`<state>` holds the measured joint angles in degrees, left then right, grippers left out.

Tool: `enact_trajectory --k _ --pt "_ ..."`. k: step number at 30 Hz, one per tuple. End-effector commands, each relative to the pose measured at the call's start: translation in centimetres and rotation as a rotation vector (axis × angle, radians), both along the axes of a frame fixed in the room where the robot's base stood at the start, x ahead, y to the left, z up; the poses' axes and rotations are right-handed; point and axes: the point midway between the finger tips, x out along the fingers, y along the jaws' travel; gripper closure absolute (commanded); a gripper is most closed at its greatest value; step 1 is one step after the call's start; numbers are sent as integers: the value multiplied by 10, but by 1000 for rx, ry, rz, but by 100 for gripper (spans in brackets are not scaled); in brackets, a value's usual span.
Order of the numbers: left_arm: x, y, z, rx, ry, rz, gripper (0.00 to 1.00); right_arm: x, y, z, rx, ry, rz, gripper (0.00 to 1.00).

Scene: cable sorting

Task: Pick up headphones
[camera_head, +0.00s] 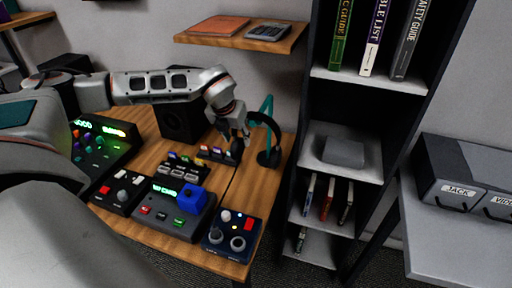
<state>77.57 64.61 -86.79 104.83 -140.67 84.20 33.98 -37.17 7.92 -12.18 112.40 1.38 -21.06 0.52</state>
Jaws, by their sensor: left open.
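The dark headphones (273,129) are at the right back edge of the wooden desk, with a curved band at the top and a dark rounded part low down. A teal upright piece (266,106) rises behind the band; it looks like a stand. My left gripper (236,152) points down over the desk just left of the headphones, with a small visible gap to them. It is open, and I see nothing held in it. Its fingers are small and dark against the desk gear. My right gripper is not in view.
Control boxes crowd the desk, among them a box with a blue cube (192,199) and a dark knob box (231,235). A black speaker (181,121) stands behind. A wall shelf (243,39) hangs above. A tall dark shelf unit (345,135) stands close to the right.

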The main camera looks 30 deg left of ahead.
Motion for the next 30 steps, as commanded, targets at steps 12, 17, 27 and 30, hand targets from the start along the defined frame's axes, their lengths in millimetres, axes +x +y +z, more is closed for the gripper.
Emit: enact_trajectory --k 12,17,27,30 --pt "1 0 -3 0 1 0 99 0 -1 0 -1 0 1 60" --pt "1 0 -2 -1 -1 1 100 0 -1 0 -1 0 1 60" --pt "2 0 6 0 -4 1 100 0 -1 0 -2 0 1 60" --pt "2 0 16 -1 -4 1 100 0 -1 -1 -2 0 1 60"
